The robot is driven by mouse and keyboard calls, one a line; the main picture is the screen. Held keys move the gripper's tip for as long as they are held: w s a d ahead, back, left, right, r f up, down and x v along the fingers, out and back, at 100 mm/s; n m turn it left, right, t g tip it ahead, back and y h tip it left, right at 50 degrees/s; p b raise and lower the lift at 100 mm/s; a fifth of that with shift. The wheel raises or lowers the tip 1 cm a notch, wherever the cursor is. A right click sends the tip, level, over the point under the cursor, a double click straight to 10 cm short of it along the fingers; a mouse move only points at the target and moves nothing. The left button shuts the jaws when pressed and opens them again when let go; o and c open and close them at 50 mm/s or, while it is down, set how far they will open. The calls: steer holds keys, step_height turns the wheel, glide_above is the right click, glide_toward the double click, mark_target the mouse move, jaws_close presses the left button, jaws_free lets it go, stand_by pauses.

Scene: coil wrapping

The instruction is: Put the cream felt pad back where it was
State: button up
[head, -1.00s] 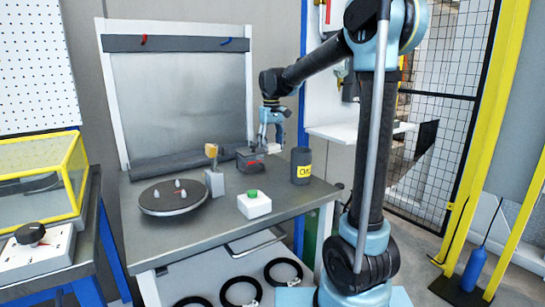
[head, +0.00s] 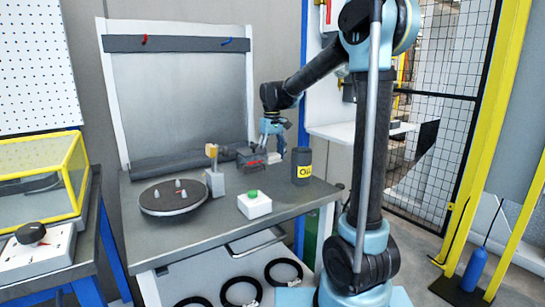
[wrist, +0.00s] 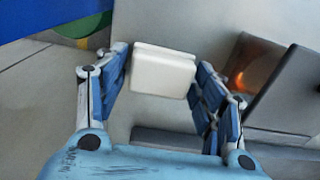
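The cream felt pad (wrist: 163,72) is a pale, rounded block between the two fingers of my gripper (wrist: 163,76) in the wrist view. The fingers press against its left and right edges. In the head view the pad (head: 273,158) shows as a small pale patch under my gripper (head: 272,149), low at the back right of the grey bench (head: 230,222). It is right beside a dark box with a red mark (head: 250,160). I cannot tell whether the pad touches the bench.
A dark can with a yellow label (head: 301,168) stands close to the right of the pad. A white box with a green button (head: 254,205) is in front. A round turntable with pegs (head: 173,199) and a small post (head: 214,180) are to the left.

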mark_target(272, 154)
step_height(272, 154, up, 12)
stand_by(0.7)
steer(key=shift+r, duration=0.1)
